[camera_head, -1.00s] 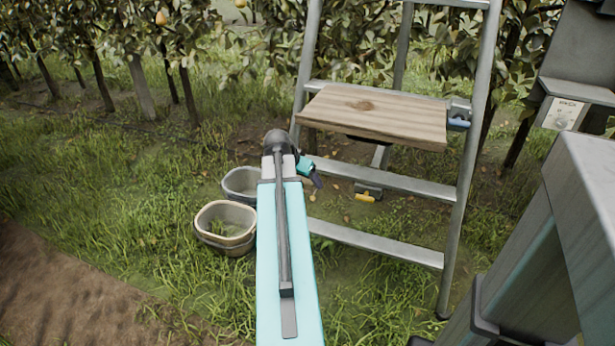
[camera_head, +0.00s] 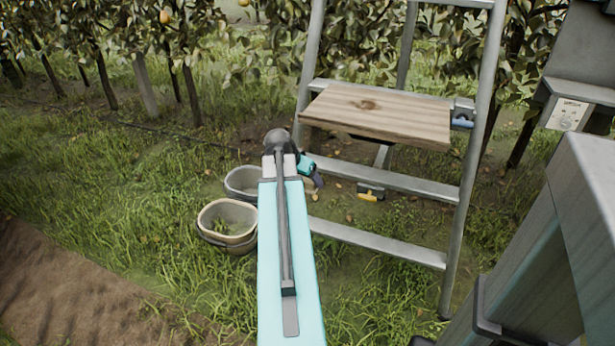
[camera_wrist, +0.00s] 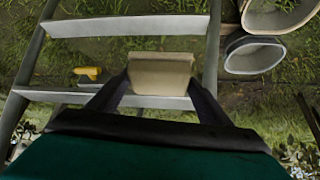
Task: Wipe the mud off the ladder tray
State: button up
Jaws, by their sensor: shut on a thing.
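The ladder tray (camera_head: 410,118) is a wooden board across the ladder. A small dark brown patch (camera_head: 366,104) lies near its back edge; I cannot tell mud from a wood knot. My gripper (camera_wrist: 155,88) is shut on a tan block, perhaps a folded cloth or sponge (camera_wrist: 160,73), between its dark fingers. In the head view my gripper (camera_head: 314,183) is small and partly hidden by my arm, left of the tray and lower than it. The tray is not seen in the wrist view.
The metal ladder (camera_head: 468,180) stands right, its rails and rungs close to my gripper. A yellow-and-black tool (camera_head: 370,191) is below the tray. A blue item (camera_head: 462,120) sits at the tray's right end. Two buckets (camera_head: 228,222) (camera_head: 242,182) stand on the grass at left.

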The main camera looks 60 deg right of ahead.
jog(key=w+a+r+n+t+y, duration=0.1)
jog(key=w+a+r+n+t, duration=0.15)
jog(key=w+a, duration=0.65)
jog(key=w+a+r+n+t, duration=0.1)
jog(key=w+a+n, duration=0.3)
jog(key=w+a, duration=0.5)
jog(key=w+a+r+n+t+y, duration=0.1)
jog(key=w+a+n, duration=0.35)
jog(key=w, duration=0.75)
jog(key=w+a+r+n+t+y, duration=0.1)
jog(key=w+a, duration=0.3)
jog(key=a, duration=0.9)
jog(key=w+a+r+n+t+y, duration=0.1)
jog(key=w+a+r+n+y, duration=0.1)
jog(key=a, duration=1.2)
jog(key=w+a+r+n+t+y, duration=0.1)
jog(key=w+a+r+n, duration=0.2)
jog(key=a, duration=1)
jog(key=w+n, duration=0.2)
jog(key=shift+w+a+y, duration=0.3)
jog(key=shift+w, duration=0.1)
jog(key=shift+d+f, duration=0.1)
